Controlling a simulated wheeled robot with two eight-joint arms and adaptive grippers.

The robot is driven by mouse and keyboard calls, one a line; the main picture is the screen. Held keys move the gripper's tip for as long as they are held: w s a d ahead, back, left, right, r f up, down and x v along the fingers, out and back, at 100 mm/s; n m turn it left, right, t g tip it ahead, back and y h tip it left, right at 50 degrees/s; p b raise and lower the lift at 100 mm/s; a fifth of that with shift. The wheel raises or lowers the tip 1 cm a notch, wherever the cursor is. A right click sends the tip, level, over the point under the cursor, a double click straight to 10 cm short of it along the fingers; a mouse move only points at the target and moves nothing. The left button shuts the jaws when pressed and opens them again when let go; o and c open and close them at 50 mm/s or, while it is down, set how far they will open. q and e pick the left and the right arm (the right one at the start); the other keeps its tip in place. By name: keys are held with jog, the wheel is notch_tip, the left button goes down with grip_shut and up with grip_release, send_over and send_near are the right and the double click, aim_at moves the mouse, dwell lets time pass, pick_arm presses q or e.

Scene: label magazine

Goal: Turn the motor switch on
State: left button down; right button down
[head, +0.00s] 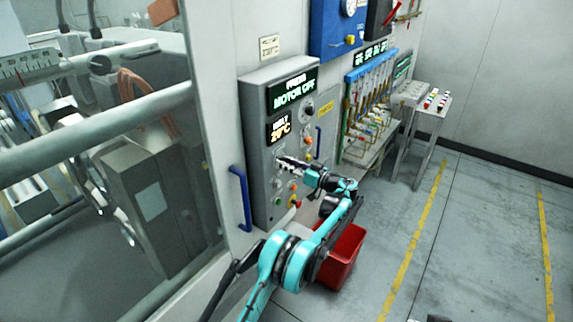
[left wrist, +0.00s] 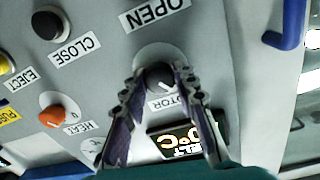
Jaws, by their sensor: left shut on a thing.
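The grey control panel (head: 257,190) stands upright, its upper display (head: 293,92) lit with MOTOR OFF. My left gripper (head: 280,160) is at the panel's face, below the melt display. In the left wrist view, which is upside down, the motor switch (left wrist: 158,74) is a dark round knob with a pale pointer mark. The two fingers of my left gripper (left wrist: 160,72) are closed on either side of the knob. The MOTOR label (left wrist: 168,103) is partly hidden by a finger.
An orange heat knob (left wrist: 52,116) and a black close button (left wrist: 47,24) sit near the motor switch. A blue handle (head: 241,198) is left of the panel. A red bin (head: 343,255) stands on the floor below. Open floor lies to the right.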

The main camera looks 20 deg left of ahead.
pick_arm(q)
jog(key=shift+m+b, duration=3.15)
jog(key=shift+m, duration=3.65)
jog(key=c, duration=1.2)
grip_release()
jog(key=shift+w, duration=0.1)
jog(key=v, duration=1.2)
jog(key=shift+w+d+r, duration=0.1)
jog(key=shift+w, duration=0.05)
